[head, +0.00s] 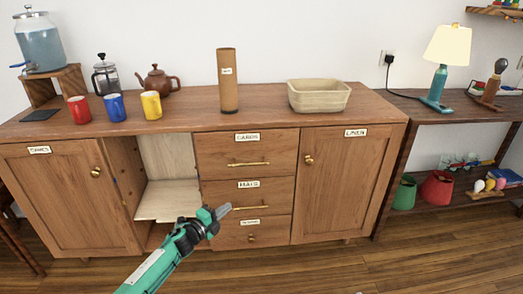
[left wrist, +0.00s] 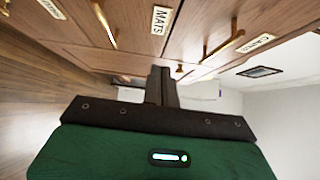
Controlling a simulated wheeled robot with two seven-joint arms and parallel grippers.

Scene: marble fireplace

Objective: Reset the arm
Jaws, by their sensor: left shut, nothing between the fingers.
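My left arm (head: 160,262) comes in from the bottom of the head view. My left gripper (head: 216,212) is shut and empty, in front of the cabinet near the lower drawers. In the left wrist view the shut fingers (left wrist: 161,86) point toward the drawer fronts. The drawer labelled MATS (head: 249,184) has a brass handle and is closed; its label also shows in the left wrist view (left wrist: 160,19). My right gripper is in neither view.
The wooden cabinet (head: 180,110) holds red (head: 78,110), blue (head: 115,107) and yellow (head: 151,105) mugs, a teapot (head: 160,80), a tall cylinder (head: 228,82) and a beige basin (head: 318,96) on top. An open compartment (head: 165,175) lies left of the drawers. Floor (head: 330,265) in front is clear.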

